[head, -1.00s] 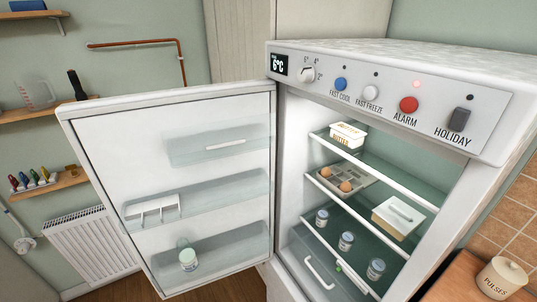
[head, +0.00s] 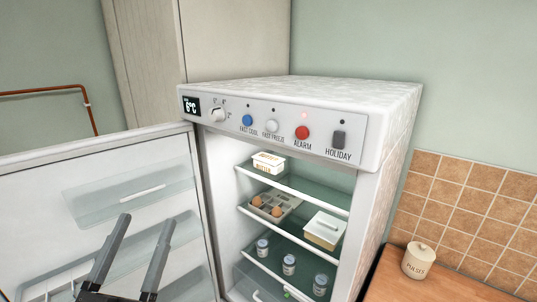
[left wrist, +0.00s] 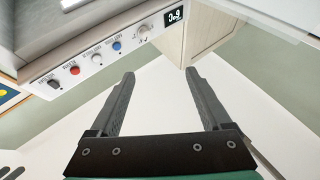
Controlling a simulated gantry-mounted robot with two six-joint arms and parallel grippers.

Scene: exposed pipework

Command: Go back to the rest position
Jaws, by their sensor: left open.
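My left gripper (head: 138,246) is in the lower left of the head view, in front of the open fridge door (head: 120,165). Its two dark fingers stand apart with nothing between them. The left wrist view also shows the gripper (left wrist: 158,85) open and empty, with the fridge's control panel (left wrist: 95,55) at upper left, upside down. The fridge (head: 390,130) stands open, with a butter box, an egg tray, a lidded container and several jars inside. My right gripper is in neither view.
The open door fills the lower left of the head view. A worktop (head: 395,280) with a pulses jar (head: 418,262) is at the right, beside brown wall tiles (head: 470,205). A tall cabinet (head: 235,40) stands behind. A copper pipe (head: 50,92) runs along the left wall.

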